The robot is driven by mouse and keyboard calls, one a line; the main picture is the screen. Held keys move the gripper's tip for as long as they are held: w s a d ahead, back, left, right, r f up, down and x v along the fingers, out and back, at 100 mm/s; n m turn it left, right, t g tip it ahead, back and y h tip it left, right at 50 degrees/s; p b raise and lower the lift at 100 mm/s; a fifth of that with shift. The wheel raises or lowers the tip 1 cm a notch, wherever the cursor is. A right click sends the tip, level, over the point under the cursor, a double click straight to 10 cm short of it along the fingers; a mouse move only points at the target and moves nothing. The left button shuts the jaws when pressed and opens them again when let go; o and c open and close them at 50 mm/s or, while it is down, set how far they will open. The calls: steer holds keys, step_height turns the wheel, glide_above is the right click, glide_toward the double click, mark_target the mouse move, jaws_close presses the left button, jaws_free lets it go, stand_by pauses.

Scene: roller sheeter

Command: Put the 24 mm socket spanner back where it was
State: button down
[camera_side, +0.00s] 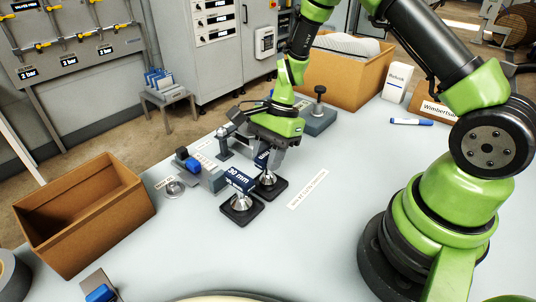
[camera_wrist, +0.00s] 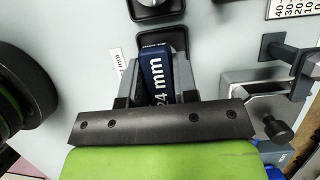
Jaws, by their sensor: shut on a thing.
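The 24 mm socket spanner (camera_wrist: 157,75) has a dark blue block with white "24 mm" lettering. My gripper (camera_side: 272,153) is shut on this block, with one jaw on each side of it in the wrist view. In the side view the spanner's blue block (camera_side: 261,160) shows partly below the jaws. Its metal lower part is directly over a square black holder (camera_side: 270,190); I cannot tell whether it is fully seated. The 30 mm socket spanner (camera_side: 239,180) stands upright on its own black holder (camera_side: 241,213), just in front and left.
A grey device with a blue knob (camera_side: 193,164) stands left of the spanners, and a clamp-like fixture (camera_side: 224,140) behind. A printed label strip (camera_side: 308,189) lies to the right. A cardboard box (camera_side: 85,213) is at far left. The front of the table is mostly clear.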

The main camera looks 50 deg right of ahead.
steer(key=c, duration=0.9)
jaws_free()
steer(key=shift+f, duration=0.1)
steer(key=v, duration=1.2)
steer(key=s+a+r+n+t+h, duration=0.1)
steer(key=s+a+r+n+t, duration=0.15)
steer(key=s+r+n, duration=0.45)
steer(key=shift+s+a+r+n+t+h, duration=0.25)
steer(key=shift+s+a+r+n+t, duration=0.45)
steer(key=shift+s+r+n, duration=0.7)
steer(key=shift+s+a+r+n+t+h, duration=0.2)
steer(key=shift+s+a+r+n+t, duration=0.25)
steer(key=shift+s+r+n+t, duration=0.9)
steer(key=shift+s+a+r+n+t+h, duration=0.3)
steer(key=shift+s+a+r+n, duration=0.4)
steer(key=shift+s, duration=1.3)
steer(key=shift+d, duration=0.1)
